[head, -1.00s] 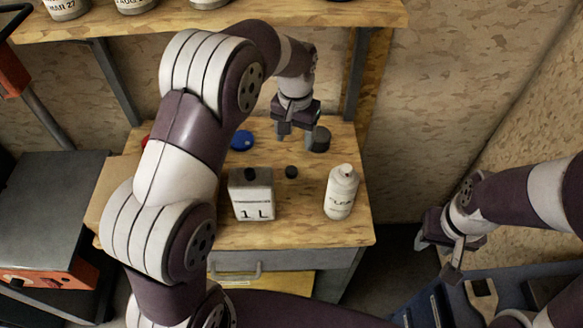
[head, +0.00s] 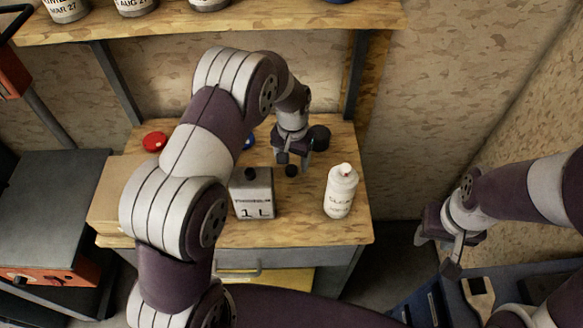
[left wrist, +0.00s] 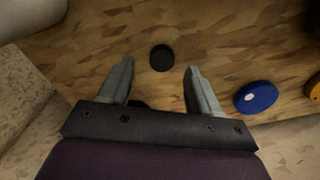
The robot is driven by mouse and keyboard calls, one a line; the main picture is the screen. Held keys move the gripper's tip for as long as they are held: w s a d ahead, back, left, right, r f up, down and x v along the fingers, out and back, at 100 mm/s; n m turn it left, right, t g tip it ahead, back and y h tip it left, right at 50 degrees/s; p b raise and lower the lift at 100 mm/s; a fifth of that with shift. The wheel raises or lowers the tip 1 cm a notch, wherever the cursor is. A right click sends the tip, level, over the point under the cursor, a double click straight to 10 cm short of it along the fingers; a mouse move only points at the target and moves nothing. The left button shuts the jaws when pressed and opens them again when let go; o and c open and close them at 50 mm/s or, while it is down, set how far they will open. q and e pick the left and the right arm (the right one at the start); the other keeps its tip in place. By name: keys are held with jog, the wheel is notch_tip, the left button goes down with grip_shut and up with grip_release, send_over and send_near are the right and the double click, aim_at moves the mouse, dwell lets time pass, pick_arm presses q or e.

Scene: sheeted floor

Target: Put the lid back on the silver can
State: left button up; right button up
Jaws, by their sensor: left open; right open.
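The silver can (head: 254,200) is a square grey tin marked 1 L, standing upright on the wooden bench. A round black spot shows on its top; I cannot tell if this is an opening. A small black lid (head: 291,171) lies on the bench just right of the can. My left gripper (head: 294,162) is open and empty, pointing down just behind and above this lid. In the left wrist view the lid (left wrist: 162,58) lies beyond and between the spread fingertips. My right gripper (head: 437,254) is open and empty, off to the right of the bench.
A white bottle (head: 341,191) stands right of the lid. A dark round container (head: 319,138) is right behind my left gripper. A blue tool tray (head: 415,303) is lower right.

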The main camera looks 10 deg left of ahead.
aim_at(292, 168)
pick_arm(q)
jog(key=shift+w+a+f, duration=0.1)
jog(key=shift+a+f, duration=0.05)
jog(key=shift+f, duration=1.35)
jog(key=shift+c, duration=0.3)
jog(key=c, duration=1)
jog(key=shift+c, duration=0.2)
jog(key=shift+r, duration=0.1)
notch_tip(292, 168, up, 10)
jog(key=b, duration=0.1)
